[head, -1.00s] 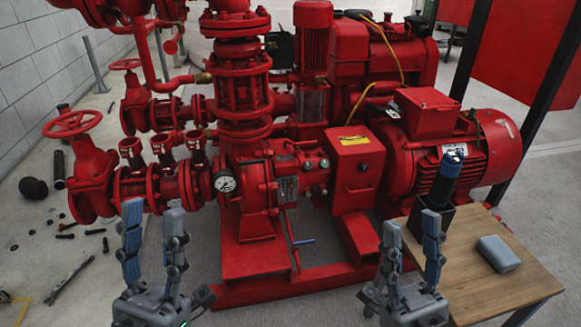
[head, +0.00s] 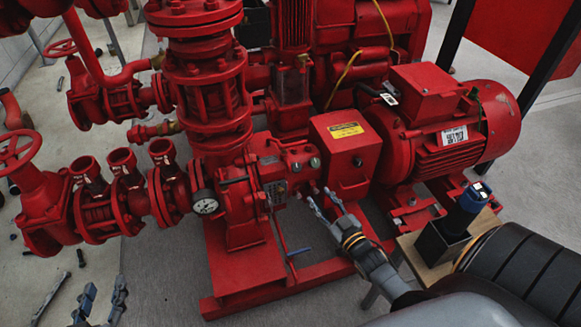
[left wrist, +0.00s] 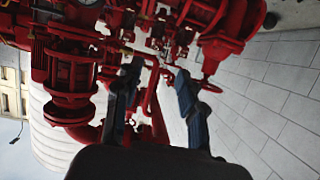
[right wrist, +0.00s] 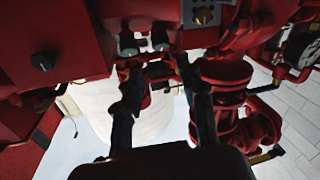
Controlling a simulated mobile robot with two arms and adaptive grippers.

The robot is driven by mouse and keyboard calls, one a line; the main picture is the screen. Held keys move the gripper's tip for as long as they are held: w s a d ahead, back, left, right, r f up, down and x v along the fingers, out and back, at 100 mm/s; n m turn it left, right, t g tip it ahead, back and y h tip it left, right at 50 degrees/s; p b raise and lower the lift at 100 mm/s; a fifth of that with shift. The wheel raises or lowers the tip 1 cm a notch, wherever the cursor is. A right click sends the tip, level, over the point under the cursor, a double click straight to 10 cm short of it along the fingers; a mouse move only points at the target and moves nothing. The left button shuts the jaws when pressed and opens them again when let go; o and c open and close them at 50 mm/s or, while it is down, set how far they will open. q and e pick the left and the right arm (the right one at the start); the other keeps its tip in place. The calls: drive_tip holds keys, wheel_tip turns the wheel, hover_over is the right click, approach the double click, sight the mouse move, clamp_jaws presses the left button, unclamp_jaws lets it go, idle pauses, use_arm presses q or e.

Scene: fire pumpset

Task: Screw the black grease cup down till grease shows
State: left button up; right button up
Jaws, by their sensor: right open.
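The red pump's bearing housing (head: 300,160) sits between the pressure gauge and the red guard box. Two small rounded fittings, one dark (right wrist: 128,52) and one paler (right wrist: 160,46), show under the housing in the right wrist view. I cannot tell for sure which is the black grease cup, and no grease is discernible. My right gripper (head: 325,200) is open, its fingertips close below the housing; in the right wrist view its fingers (right wrist: 162,75) are apart with no object clearly between them. My left gripper (head: 102,298) is open and empty, low at the left.
The red guard box (head: 345,150) and motor (head: 450,125) stand right of the housing. A pressure gauge (head: 205,203) is to its left. A wooden table (head: 428,272) carries a black holder (head: 437,245) with a blue-topped tool (head: 468,205). Loose bolts lie on the left floor.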

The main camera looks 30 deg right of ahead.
drive_tip(key=b, duration=0.2)
approach(299, 171)
drive_tip(key=w, duration=0.5)
drive_tip(key=w+b, duration=0.1)
drive_tip(key=w, duration=0.2)
drive_tip(key=shift+w+d, duration=0.3)
drive_tip(key=shift+w, duration=0.1)
use_arm(q)
wheel_tip(299, 171, up, 15)
drive_tip(key=d+t+h, duration=0.2)
drive_tip(key=t+h, duration=0.1)
drive_tip(key=t, duration=0.6)
drive_tip(key=shift+s+t, duration=0.2)
drive_tip(key=shift+t, duration=0.2)
use_arm(e)
drive_tip(key=shift+w, duration=0.35)
use_arm(q)
drive_tip(key=shift+r, duration=0.1)
drive_tip(key=shift+d, duration=0.1)
use_arm(e)
clamp_jaws()
